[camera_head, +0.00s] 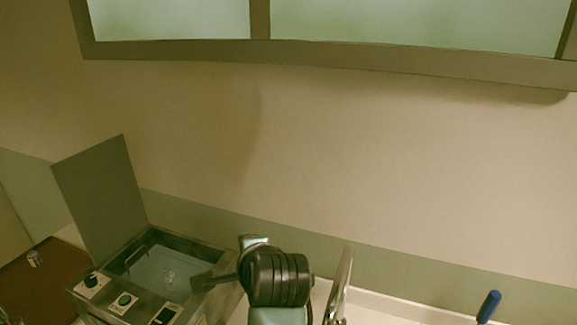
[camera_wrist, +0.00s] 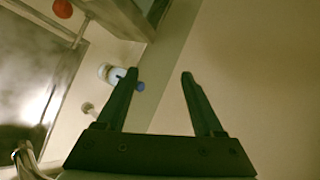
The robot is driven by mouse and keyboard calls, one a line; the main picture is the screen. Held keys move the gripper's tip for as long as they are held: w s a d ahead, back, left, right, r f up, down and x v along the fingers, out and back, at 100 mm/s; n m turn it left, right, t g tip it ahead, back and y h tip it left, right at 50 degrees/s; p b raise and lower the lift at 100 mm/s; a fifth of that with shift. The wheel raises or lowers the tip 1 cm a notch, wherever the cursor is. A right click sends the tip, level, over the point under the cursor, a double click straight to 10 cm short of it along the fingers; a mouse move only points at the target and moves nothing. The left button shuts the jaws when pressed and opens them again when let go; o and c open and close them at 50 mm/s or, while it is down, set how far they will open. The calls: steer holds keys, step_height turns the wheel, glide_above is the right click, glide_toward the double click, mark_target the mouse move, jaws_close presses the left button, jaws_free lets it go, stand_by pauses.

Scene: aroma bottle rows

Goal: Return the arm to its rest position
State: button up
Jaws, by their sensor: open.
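My gripper (camera_wrist: 160,78) shows in the wrist view with its two dark fingers spread apart and nothing between them. In the head view my dark wrist and pale arm stand at the bottom middle, between an open steel appliance and a tap; the fingertips are not clear there. A small white bottle-like thing with a blue part (camera_wrist: 117,75) shows beyond the left finger in the wrist view, apart from it as far as I can tell.
The steel appliance (camera_head: 82,292) with a raised lid (camera_head: 103,195) stands at lower left. The tap (camera_head: 341,285) is close right of my arm. A blue handle (camera_head: 489,305) stands at lower right. A cabinet (camera_head: 330,55) hangs above; the wall between is bare.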

steer(key=d+r+n+t+h+b, duration=0.1)
steer(key=d+r+n+t, duration=0.15)
steer(key=r, duration=0.45)
steer(key=d+r+n+t, duration=0.1)
steer(key=r+n+t, duration=0.1)
steer(key=r+t, duration=0.3)
steer(key=s+d+r+n+t+h+b, duration=0.1)
steer(key=s+r+n+t, duration=0.4)
steer(key=s+r, duration=0.5)
steer(key=s+d+r+n+t+h+b, duration=0.2)
steer(key=s+d+r+n+t, duration=0.2)
steer(key=s+r, duration=0.5)
step_height(320, 180, up, 7)
steer(key=shift+s+r+n+t, duration=0.1)
steer(key=shift+s+n+t, duration=0.3)
steer(key=shift+n+t, duration=0.25)
stand_by(1.2)
